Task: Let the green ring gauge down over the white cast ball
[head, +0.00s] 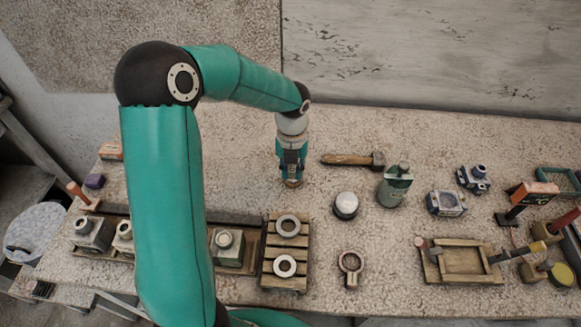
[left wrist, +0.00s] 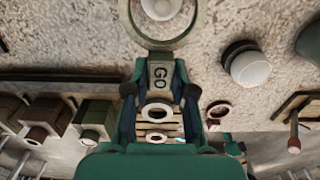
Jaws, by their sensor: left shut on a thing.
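My left gripper (head: 291,172) points down over the table, right of the big arm link in the head view. In the left wrist view it (left wrist: 157,88) is shut on the handle of the green ring gauge (left wrist: 160,72), marked "GO". The gauge's ring is cut off by the top edge of that view. A white cast ball (left wrist: 161,7) shows through the ring's opening, also cut off. I cannot tell whether the ring is above the ball or around it. In the head view my gripper hides this ball. My right gripper is not in view.
Another white ball (head: 345,203) stands on a dark base to the right, near a green canister (head: 395,186). A wooden crate (head: 285,266) with two pale rings and a loose ring gauge (head: 351,263) lie nearer. A wooden-handled tool (head: 350,160) lies behind.

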